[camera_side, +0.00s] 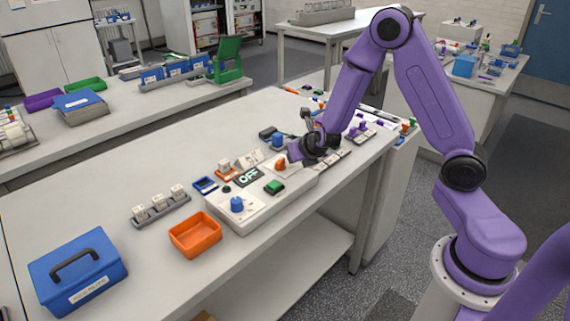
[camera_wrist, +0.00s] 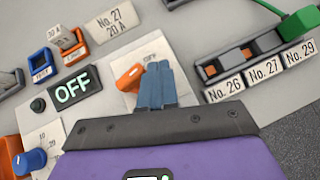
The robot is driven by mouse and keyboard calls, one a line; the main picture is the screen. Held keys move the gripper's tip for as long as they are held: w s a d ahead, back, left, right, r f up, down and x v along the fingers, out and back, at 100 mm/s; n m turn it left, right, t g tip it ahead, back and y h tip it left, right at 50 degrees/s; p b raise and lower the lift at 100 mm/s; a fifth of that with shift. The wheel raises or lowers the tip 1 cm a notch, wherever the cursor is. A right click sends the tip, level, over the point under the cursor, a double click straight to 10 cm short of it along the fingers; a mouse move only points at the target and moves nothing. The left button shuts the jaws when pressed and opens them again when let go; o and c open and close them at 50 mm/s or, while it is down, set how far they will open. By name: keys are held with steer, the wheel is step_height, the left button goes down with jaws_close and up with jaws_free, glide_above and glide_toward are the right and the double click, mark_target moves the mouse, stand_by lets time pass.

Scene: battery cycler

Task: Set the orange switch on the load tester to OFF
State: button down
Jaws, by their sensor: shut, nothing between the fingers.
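The load tester (camera_side: 240,222) is a low pale unit on the bench. Its orange switch (camera_side: 281,164) sits on a white plate and also shows in the wrist view (camera_wrist: 128,78), its lever slanted. Lettering beside it is partly hidden by the fingers. A dark display reads OFF (camera_side: 248,177) and is clear in the wrist view (camera_wrist: 73,89). My gripper (camera_side: 294,151) is shut and empty, right beside the switch. In the wrist view its blue-grey fingertips (camera_wrist: 158,68) are together just right of the lever; I cannot tell whether they touch it.
A blue knob (camera_side: 237,204) and a green button (camera_side: 274,187) are on the tester. A label card reads No. 27 20 A (camera_wrist: 112,20). A holder with labels No. 26, 27 and 29 (camera_wrist: 262,67) is to the right. An orange tray (camera_side: 195,235) stands in front left.

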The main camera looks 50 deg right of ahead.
steer(key=shift+a, duration=0.1)
stand_by(0.5)
steer(key=shift+w+a, duration=0.35)
steer(key=shift+a, duration=0.55)
steer(key=s+d, duration=0.1)
steer(key=s, duration=0.1)
steer(key=s+d, duration=0.1)
steer(key=d, duration=0.1)
steer(key=shift+s, duration=0.4)
steer(key=s+d+r, duration=0.3)
steer(key=s+r, duration=0.3)
steer(key=shift+d+r, duration=0.35)
steer(key=shift+r, duration=0.05)
steer(key=shift+s, duration=0.1)
